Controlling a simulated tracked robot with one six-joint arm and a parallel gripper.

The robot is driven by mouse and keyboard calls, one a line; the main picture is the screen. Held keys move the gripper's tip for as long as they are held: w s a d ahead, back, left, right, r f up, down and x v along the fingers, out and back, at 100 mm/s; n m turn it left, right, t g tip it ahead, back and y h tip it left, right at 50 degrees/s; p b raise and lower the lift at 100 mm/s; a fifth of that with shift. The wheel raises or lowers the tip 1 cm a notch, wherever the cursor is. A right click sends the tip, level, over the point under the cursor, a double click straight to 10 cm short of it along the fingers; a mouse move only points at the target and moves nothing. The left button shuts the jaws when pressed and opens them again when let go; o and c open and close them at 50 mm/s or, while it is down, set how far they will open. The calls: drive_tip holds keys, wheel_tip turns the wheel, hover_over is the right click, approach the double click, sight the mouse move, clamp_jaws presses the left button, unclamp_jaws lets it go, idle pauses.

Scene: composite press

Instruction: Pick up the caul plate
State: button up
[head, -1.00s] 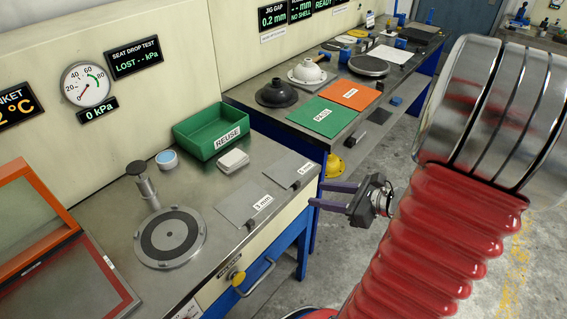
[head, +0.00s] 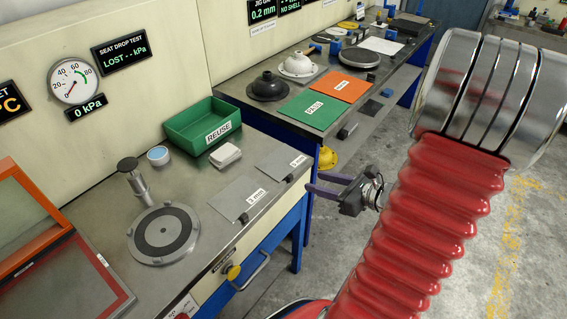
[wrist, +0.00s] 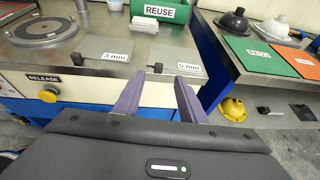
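Two thin grey plates lie flat on the near bench: one by the "3 mm" label (head: 238,197) and one by the "5 mm" label (head: 276,166). Each has a small dark block at its front edge. The frames do not show which is the caul plate. My gripper (head: 312,181) is open and empty, in front of the bench's right end, pointing towards it. In the wrist view, the two purple fingers (wrist: 158,79) stand apart, with the 3 mm plate (wrist: 95,48) ahead to the left and the 5 mm plate (wrist: 178,58) just ahead.
A green REUSE bin (head: 201,127), a white pad stack (head: 226,154) and a round grey disc (head: 162,235) share the near bench. A yellow knob (head: 233,272) and a handle stick out in front. A second bench with green PASS (head: 312,109) and orange mats stands behind.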

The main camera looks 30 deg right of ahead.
sight(292, 177)
drive_tip(key=shift+x, duration=2.55)
drive_tip(key=shift+f+x, duration=0.15)
drive_tip(key=shift+x, duration=1.15)
drive_tip(key=shift+f+x, duration=0.1)
drive_tip(key=shift+x, duration=1.2)
drive_tip(key=shift+s, duration=0.1)
drive_tip(key=shift+c, duration=0.3)
clamp_jaws()
